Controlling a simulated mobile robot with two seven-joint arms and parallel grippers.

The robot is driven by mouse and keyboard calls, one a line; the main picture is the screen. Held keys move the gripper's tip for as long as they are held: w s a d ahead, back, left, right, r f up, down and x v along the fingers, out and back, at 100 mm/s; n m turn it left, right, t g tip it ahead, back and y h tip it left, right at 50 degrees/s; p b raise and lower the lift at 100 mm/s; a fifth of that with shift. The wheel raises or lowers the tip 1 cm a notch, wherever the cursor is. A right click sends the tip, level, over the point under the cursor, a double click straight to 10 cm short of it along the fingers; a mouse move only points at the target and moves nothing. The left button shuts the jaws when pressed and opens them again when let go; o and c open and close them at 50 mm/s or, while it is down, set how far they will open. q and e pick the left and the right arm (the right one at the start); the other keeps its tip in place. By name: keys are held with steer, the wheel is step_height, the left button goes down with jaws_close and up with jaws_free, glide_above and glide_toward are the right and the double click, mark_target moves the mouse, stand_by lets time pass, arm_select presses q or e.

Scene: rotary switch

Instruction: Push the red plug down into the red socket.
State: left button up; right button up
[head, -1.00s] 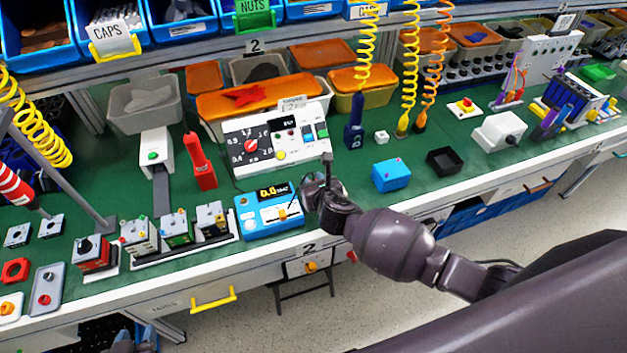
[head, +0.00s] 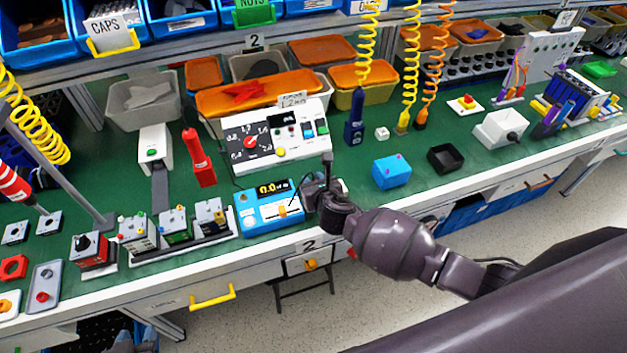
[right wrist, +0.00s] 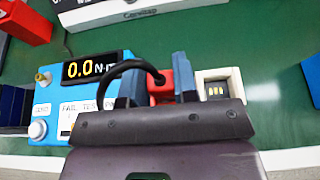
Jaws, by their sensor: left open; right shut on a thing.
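My right gripper (right wrist: 160,88) is shut on the red plug (right wrist: 160,92), whose black cable loops to the left. In the head view the right gripper (head: 322,188) is at the right side of the blue tester (head: 268,207), near the bench's front edge. More red shows around the right finger in the right wrist view, but I cannot tell whether it is the red socket or part of the plug. The plug's lower end is hidden. My left gripper (head: 134,342) is open and empty at the bottom edge of the head view, below the bench.
The tester's display (right wrist: 92,67) reads 0.0. A white panel box (head: 270,138) stands behind, a blue box (head: 391,172) and black tray (head: 444,158) to the right. Small switch units (head: 174,225) stand left.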

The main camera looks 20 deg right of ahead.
steer(key=shift+f+b, duration=0.55)
steer(key=shift+f, duration=0.4)
steer(key=o, duration=1)
steer(key=p+v, duration=0.1)
steer(key=v, duration=1)
